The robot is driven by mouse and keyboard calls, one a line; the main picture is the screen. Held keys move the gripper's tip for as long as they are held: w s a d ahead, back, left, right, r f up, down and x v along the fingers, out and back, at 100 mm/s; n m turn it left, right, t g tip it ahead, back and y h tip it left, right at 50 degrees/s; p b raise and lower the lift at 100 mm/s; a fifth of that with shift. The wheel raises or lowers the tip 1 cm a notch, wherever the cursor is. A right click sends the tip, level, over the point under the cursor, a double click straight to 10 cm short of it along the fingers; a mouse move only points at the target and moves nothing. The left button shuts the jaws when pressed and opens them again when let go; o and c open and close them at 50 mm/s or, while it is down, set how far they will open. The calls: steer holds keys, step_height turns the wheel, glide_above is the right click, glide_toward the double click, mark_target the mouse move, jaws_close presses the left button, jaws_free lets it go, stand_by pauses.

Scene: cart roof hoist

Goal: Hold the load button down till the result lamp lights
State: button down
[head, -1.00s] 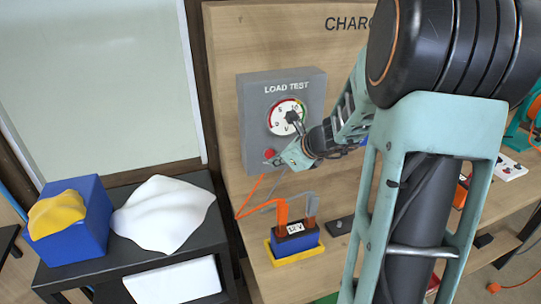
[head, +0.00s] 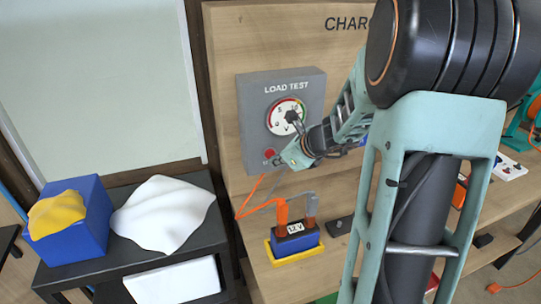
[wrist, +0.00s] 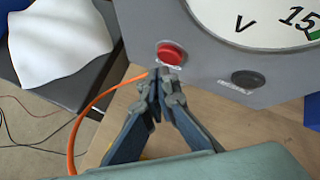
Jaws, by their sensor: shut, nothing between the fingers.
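The grey load test box (head: 250,110) is on the wooden board, with a round dial (head: 280,112) on its face. A red button (wrist: 170,52) is low on the box, above a small label too small to read; it also shows in the head view (head: 270,153). A dark round piece (wrist: 248,79), perhaps the result lamp, is to its right and looks unlit. My gripper (wrist: 157,74) is shut and empty. Its tips are just below and left of the red button in the wrist view; I cannot tell whether they touch the box. They look clear of the button.
A blue battery (head: 297,243) in a yellow tray stands below the box, with orange and grey leads clipped on. A dark side table (head: 130,262) at left holds a blue box (head: 85,240) with a yellow cloth and a white cloth (head: 165,213).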

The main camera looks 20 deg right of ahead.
steer(key=shift+w, duration=0.35)
steer(key=shift+w, duration=0.45)
stand_by(0.5)
steer(key=shift+s, duration=0.1)
stand_by(5.8)
steer(key=shift+s, duration=0.75)
steer(key=shift+s+b, duration=0.1)
steer(key=shift+b, duration=0.2)
